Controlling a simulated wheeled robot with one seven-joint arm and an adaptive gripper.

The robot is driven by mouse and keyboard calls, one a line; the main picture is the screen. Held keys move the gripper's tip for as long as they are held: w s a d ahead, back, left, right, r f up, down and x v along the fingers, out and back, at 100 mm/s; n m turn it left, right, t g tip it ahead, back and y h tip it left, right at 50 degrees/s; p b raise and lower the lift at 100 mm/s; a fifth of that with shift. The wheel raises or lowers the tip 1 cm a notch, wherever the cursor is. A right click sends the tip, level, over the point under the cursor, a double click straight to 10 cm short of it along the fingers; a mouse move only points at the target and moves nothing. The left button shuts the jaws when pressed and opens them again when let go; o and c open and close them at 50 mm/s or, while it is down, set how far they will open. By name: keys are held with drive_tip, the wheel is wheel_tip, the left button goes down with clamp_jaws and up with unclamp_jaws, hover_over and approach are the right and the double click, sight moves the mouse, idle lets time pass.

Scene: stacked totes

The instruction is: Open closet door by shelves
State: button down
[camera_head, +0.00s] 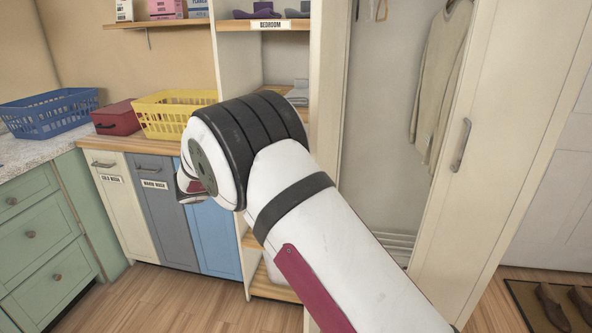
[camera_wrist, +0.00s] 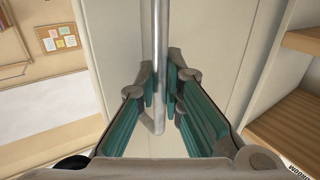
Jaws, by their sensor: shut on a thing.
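In the wrist view, my gripper (camera_wrist: 160,88) is shut on a vertical metal bar handle (camera_wrist: 160,35), with its teal-padded fingers on either side. The handle is fixed to a pale cream closet door (camera_wrist: 115,35). In the head view, the closet (camera_head: 385,130) stands open in the middle, with a light sweater (camera_head: 440,75) hanging inside. A cream upright panel (camera_head: 327,75) lies between the closet opening and the shelves (camera_head: 238,60); I cannot tell if it is the held door. My arm hides the gripper and held handle there.
Another cream closet door (camera_head: 500,130), with its own handle (camera_head: 461,145), is at the right. A mat with shoes (camera_head: 550,305) lies at the lower right. Baskets and hamper cabinets (camera_head: 165,205) are left of my arm. Wooden floor shows at lower left.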

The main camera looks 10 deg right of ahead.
drive_tip(key=shift+a, duration=0.15)
drive_tip(key=c, duration=1.7)
unclamp_jaws()
drive_tip(key=v, duration=1.2)
